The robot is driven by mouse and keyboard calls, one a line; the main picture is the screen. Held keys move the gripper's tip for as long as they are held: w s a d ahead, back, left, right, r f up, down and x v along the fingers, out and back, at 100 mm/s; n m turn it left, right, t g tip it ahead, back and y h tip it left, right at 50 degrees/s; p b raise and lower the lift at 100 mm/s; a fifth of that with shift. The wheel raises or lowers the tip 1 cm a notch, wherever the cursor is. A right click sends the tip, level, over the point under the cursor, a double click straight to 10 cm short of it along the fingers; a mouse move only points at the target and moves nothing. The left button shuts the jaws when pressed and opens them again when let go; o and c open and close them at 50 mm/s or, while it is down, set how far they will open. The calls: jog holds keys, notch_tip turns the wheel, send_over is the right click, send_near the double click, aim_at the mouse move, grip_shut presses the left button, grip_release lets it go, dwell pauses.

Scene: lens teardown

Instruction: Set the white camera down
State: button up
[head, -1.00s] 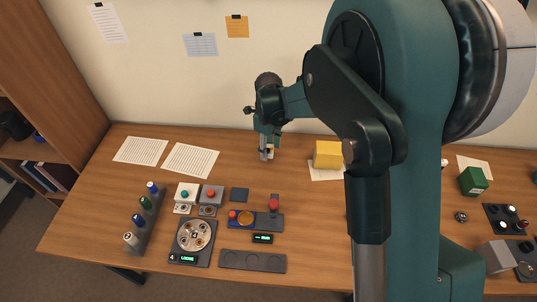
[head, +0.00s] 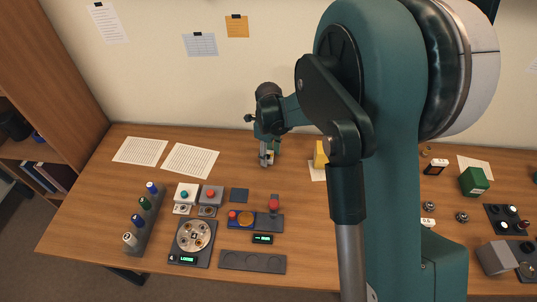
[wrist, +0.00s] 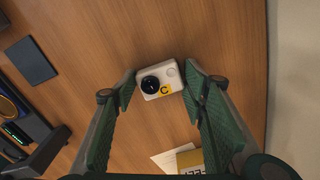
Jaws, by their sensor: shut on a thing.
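The white camera (wrist: 160,80) shows in the wrist view, between the tips of my gripper (wrist: 161,84). It has a black round lens and a yellow patch with a letter C. My gripper is shut on it, one finger on each side. In the head view my gripper (head: 267,158) points down over the back middle of the wooden table (head: 225,165), and the camera shows only as a small pale patch at its fingertips. I cannot tell whether the camera touches the table.
A yellow box (head: 321,155) stands on paper to the right, partly behind my arm. A dark square pad (head: 239,195), red and teal button boxes and a round dial device (head: 194,236) lie nearer the front. Bare table surrounds my gripper, with paper sheets (head: 191,160) to the left.

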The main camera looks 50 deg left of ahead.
aim_at(269, 155)
jog(key=shift+f, duration=0.15)
jog(key=o, duration=0.9)
notch_tip(269, 155, up, 12)
jog(key=shift+r+p, duration=0.2)
jog(key=shift+p, duration=0.5)
dwell(0.6)
